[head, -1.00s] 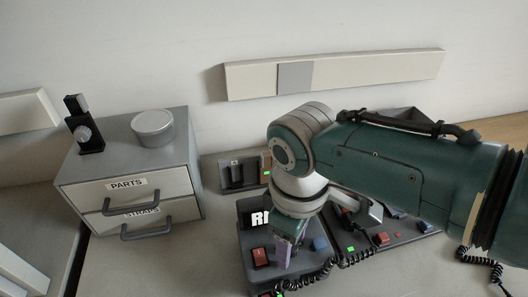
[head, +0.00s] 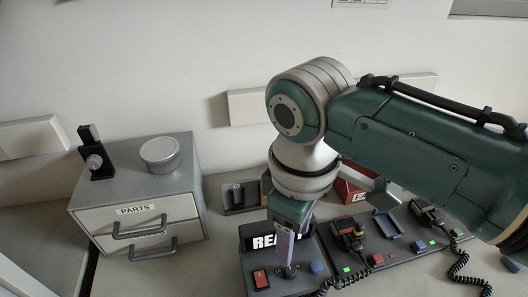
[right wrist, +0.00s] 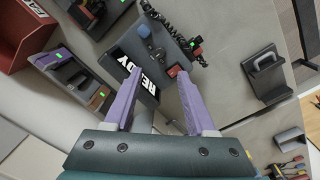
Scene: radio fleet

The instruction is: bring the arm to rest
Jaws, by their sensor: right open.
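My right arm comes in from the right in the head view. Its gripper (head: 286,262) points down with purple fingers, in front of the black READY sign (head: 262,242) and over the grey box (head: 290,284) with a red switch and a blue knob. In the right wrist view the two purple fingers (right wrist: 159,76) are spread apart with nothing between them. The READY sign (right wrist: 138,73) shows beyond them there. The gripper appears to be above the box, not gripping it. My left gripper is not in view.
A dark panel (head: 405,244) with radios, coiled cords and green lights lies right of the box. A small grey charger (head: 240,197) stands behind. A grey drawer cabinet (head: 190,175) labelled PARTS stands left, with a round tin (head: 160,153) on top. Bare table lies between cabinet and box.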

